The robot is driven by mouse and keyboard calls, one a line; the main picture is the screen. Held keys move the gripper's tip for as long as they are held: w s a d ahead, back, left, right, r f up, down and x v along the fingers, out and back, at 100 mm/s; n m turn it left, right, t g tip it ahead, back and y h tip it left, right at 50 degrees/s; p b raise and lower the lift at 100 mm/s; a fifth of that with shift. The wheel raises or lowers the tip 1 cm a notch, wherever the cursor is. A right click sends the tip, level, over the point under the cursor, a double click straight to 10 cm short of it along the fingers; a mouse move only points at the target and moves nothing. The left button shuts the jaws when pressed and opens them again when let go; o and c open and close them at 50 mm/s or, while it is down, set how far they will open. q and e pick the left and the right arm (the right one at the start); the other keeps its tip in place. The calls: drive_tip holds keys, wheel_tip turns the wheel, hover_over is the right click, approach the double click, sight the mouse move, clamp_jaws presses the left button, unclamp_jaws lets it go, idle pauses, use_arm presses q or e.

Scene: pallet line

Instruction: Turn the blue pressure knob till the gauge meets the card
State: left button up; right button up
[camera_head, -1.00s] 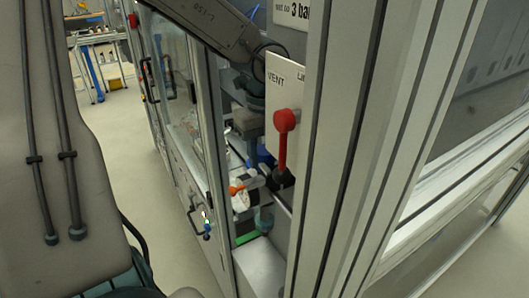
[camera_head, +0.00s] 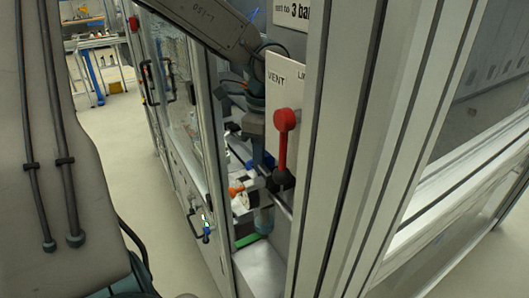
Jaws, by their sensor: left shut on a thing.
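My left gripper (camera_head: 262,158) reaches down inside the cabinet, behind the frame post. It is shut on the blue pressure knob (camera_head: 269,161), of which only a little blue shows around the fingers. The white card (camera_head: 291,12) is at the top, cut off by the picture edge and the post, and reads "3 ba". The gauge's face cannot be made out in this view. My right gripper is not in view.
A red lever (camera_head: 284,140) stands out from the white panel marked "VENT", close right of my left gripper. An orange-handled valve (camera_head: 237,191) sits below. The aluminium post (camera_head: 335,150) hides the cabinet's right part. Open floor (camera_head: 160,205) lies left.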

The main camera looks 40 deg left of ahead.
use_arm(q)
drive_tip(key=shift+n, duration=0.3)
drive_tip(key=o, duration=1)
